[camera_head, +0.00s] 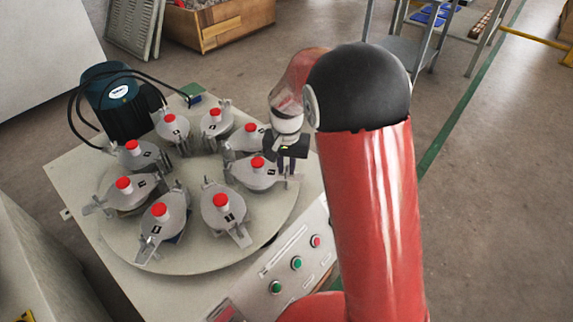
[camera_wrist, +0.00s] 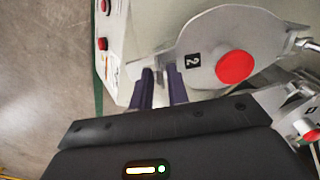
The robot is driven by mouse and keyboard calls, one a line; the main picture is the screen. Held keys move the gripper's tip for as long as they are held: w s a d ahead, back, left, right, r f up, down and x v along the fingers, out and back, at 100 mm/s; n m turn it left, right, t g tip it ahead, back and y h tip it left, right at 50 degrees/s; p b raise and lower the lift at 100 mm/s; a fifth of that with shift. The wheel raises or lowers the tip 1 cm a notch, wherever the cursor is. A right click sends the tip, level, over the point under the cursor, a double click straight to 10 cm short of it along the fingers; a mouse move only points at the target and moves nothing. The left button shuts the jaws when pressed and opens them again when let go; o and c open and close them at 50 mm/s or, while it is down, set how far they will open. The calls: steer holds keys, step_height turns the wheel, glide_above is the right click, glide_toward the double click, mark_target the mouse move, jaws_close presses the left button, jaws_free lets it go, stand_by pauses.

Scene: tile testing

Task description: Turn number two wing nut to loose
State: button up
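In the wrist view, the number two lid (camera_wrist: 212,42) is a grey metal disc with a "2" label and a red knob (camera_wrist: 234,66). Its grey wing nut (camera_wrist: 161,72) is at the lid's left end, partly hidden by my fingers. My gripper (camera_wrist: 162,80) has two dark purple fingers, parted, with the wing nut's end at the gap between them. Contact cannot be told. In the head view, my gripper (camera_head: 287,167) points down over the right edge of the turntable, at the outer end of the lid that seems to be number two (camera_head: 250,180).
Several similar red-knobbed lids ring the round turntable (camera_head: 190,260). One neighbouring lid (camera_wrist: 292,122) is close at the lower right of the wrist view. A control panel (camera_head: 290,260) with buttons runs along the front right. A dark motor (camera_head: 118,105) with cables stands behind left.

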jaws_close()
steer(key=shift+n, duration=0.3)
steer(key=n+p, duration=0.1)
steer(key=n, duration=0.2)
steer(key=shift+r+n, duration=0.1)
steer(key=shift+n, duration=0.3)
steer(key=n, duration=0.4)
steer(key=shift+n+p, duration=0.3)
steer(key=shift+p, duration=0.1)
steer(key=n+p, duration=0.1)
steer(key=n, duration=0.3)
steer(key=shift+n+p, duration=1.05)
steer(key=shift+n, duration=1.45)
steer(key=shift+o, duration=1.8)
jaws_free()
